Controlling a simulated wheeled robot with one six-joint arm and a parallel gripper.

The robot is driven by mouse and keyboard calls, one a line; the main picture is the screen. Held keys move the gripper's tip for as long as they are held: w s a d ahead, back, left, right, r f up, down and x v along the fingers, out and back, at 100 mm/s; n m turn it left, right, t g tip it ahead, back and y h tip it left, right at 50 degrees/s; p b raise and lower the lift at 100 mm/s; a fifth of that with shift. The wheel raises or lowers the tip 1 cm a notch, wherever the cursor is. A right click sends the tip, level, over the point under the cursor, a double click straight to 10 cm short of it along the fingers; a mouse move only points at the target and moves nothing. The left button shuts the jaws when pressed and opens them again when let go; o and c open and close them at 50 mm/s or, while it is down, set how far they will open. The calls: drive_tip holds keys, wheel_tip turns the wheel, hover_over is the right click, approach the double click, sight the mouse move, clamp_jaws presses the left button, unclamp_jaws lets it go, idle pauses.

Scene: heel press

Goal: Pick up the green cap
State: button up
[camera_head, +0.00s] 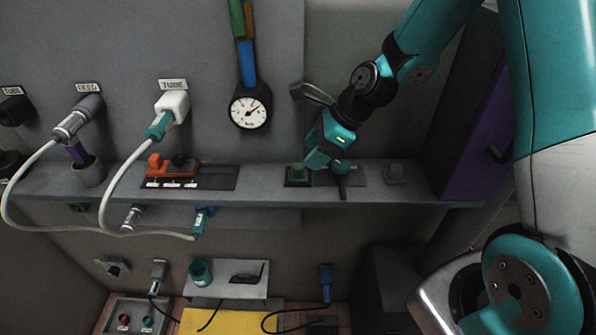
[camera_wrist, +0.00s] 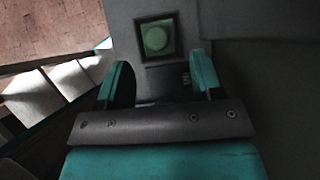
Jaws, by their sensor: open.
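A round green piece, apparently the green cap (camera_head: 297,173), sits in a dark square frame on the grey shelf. In the wrist view the green cap (camera_wrist: 156,38) shows from above inside its square frame, ahead of the fingertips and roughly centred between them. My gripper (camera_head: 328,170) is low over the shelf, just to the right of the cap. In the wrist view the gripper (camera_wrist: 160,72) has its two teal fingers wide apart, with nothing between them. The cap looks apart from both fingers.
A dial gauge (camera_head: 249,111) hangs on the wall behind. White cables (camera_head: 106,190) loop at the left. A purple panel (camera_head: 470,165) stands at the right.

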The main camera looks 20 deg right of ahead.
sight(298, 166)
drive_tip(key=x, duration=0.2)
drive_tip(key=p+x, duration=0.1)
drive_tip(key=x, duration=0.2)
drive_tip(key=shift+s+a+r, duration=0.1)
drive_tip(key=shift+a, duration=0.2)
drive_tip(key=c, duration=1)
drive_tip(key=shift+r, duration=0.15)
drive_tip(key=shift+s+r, duration=0.1)
drive_tip(key=shift+r, duration=0.05)
wheel_tip(298, 166, up, 7)
drive_tip(key=shift+f+b, duration=0.15)
drive_tip(key=shift+b, duration=0.55)
drive_tip(key=s+a+b, duration=0.2)
drive_tip(key=s+b, duration=0.2)
drive_tip(key=s, duration=0.2)
drive_tip(key=s+a+b, duration=0.3)
drive_tip(key=s+b, duration=0.1)
drive_tip(key=s, duration=0.2)
drive_tip(key=s+a+b, duration=0.2)
drive_tip(key=s+b, duration=0.2)
drive_tip(key=s, duration=0.2)
drive_tip(key=shift+s+a+f, duration=0.1)
drive_tip(key=shift+s+a, duration=0.05)
drive_tip(key=shift+a, duration=0.15)
